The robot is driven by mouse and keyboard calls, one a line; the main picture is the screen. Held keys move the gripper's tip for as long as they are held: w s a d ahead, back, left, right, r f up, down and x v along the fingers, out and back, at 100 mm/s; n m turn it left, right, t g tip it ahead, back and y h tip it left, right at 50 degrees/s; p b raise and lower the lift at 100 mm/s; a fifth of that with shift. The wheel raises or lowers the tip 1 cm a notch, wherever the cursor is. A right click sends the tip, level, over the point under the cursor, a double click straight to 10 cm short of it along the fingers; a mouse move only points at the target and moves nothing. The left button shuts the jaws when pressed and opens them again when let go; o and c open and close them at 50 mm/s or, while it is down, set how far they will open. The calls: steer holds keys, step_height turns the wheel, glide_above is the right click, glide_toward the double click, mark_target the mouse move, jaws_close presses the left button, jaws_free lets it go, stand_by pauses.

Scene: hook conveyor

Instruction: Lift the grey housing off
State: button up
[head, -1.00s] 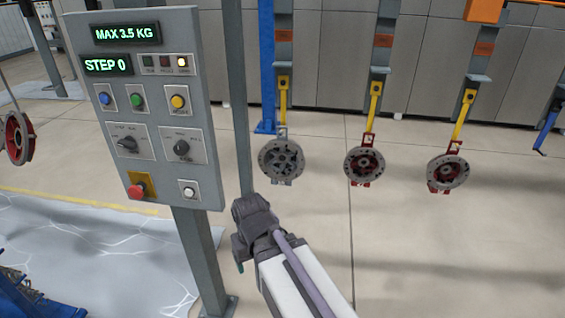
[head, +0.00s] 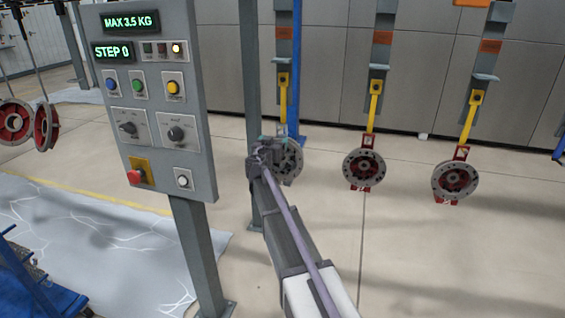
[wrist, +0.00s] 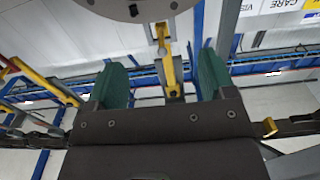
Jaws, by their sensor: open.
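The grey housing (head: 292,163) hangs on a yellow hook (head: 284,95) in the head view, right of the control panel. It is partly hidden behind my gripper (head: 268,143). In the wrist view, the underside of a round grey part, likely this housing (wrist: 135,9), shows at the top edge. My gripper's two green fingers (wrist: 163,78) stand apart there, with nothing held between them. A yellow hanger (wrist: 168,55) shows beyond the gap between them.
Two grey-rimmed parts with red centres (head: 363,168) (head: 455,178) hang to the right. Red parts (head: 14,122) hang at far left. The control panel (head: 155,100) on its post stands left of my arm and reads STEP 0. A blue post (head: 296,75) rises behind the housing.

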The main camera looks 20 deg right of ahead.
steer(key=x, duration=0.9)
steer(key=shift+w+d+f, duration=0.1)
steer(key=shift+w+d, duration=0.1)
steer(key=shift+w, duration=0.05)
steer(key=shift+s, duration=0.1)
steer(key=shift+c, duration=0.3)
jaws_close()
